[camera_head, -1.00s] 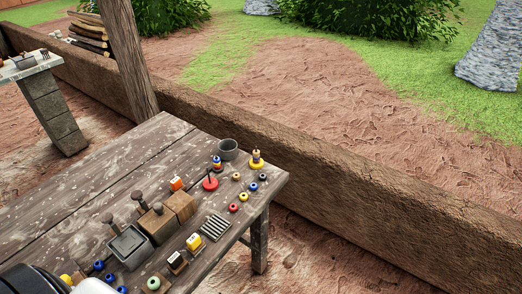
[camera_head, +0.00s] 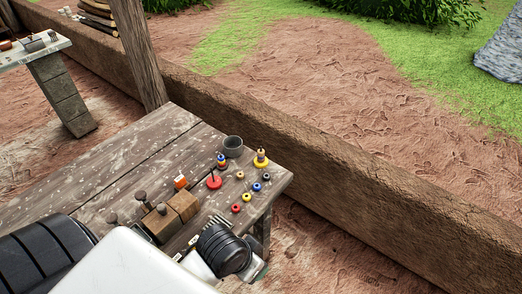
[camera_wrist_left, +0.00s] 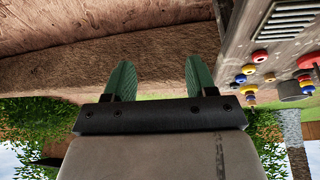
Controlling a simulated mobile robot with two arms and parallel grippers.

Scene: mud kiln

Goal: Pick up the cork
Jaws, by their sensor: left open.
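I cannot pick out a cork for certain in either view. Small items lie on the wooden table (camera_head: 120,165), and a tan ring-like piece (camera_head: 240,175) is among them, too small to identify. My left gripper (camera_wrist_left: 160,78) is open, with two green fingers apart and nothing between them. My right gripper is not in view.
A grey cup (camera_head: 233,146), a red-based peg (camera_head: 214,182), a yellow-based stack (camera_head: 261,160) and several small coloured rings stand near the table's far right corner. Wooden blocks (camera_head: 183,204) and an orange piece (camera_head: 181,182) are nearer. A low mud wall (camera_head: 330,165) runs behind.

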